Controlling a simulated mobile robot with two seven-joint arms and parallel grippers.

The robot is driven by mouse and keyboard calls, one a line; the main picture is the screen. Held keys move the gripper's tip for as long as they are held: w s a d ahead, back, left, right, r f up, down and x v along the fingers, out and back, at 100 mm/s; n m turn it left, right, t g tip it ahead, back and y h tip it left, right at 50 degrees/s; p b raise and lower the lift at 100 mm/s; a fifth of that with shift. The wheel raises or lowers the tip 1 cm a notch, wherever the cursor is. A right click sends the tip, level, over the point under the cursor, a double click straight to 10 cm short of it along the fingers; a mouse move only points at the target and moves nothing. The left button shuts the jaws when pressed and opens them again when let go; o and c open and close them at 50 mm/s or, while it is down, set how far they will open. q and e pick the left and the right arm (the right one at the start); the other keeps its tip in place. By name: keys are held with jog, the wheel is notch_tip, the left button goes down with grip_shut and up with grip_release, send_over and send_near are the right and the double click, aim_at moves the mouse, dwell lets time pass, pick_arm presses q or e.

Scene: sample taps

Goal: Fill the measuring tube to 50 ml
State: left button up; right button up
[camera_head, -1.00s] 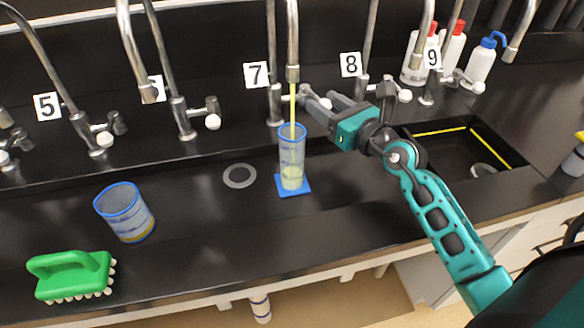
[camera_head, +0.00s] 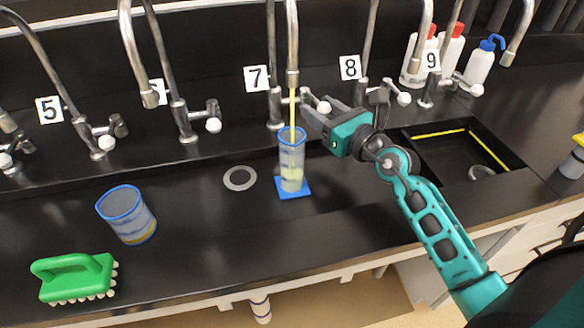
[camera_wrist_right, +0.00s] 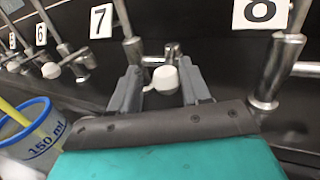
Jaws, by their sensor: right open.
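The measuring tube (camera_head: 291,152), clear with a blue rim and blue square base, stands upright under tap 7 (camera_head: 292,72). A thin yellow stream (camera_head: 292,108) runs from the spout into it. Pale yellow liquid (camera_head: 291,180) fills its lower part; the exact mark is too small to read. In the right wrist view its rim (camera_wrist_right: 40,128) shows, with a "150 ml" mark. My right gripper (camera_head: 316,108) is at tap 7's handle. In the right wrist view its open fingers (camera_wrist_right: 161,76) stand either side of the white knob (camera_wrist_right: 164,79). My left gripper is not in view.
A drain (camera_head: 240,178) lies left of the tube. A sink (camera_head: 460,150) and several bottles (camera_head: 480,66) are at the right. Other taps line the back.

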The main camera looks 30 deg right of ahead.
jog(key=s, duration=0.7)
dwell(0.6)
jog(key=shift+d, duration=0.1)
dwell(0.4)
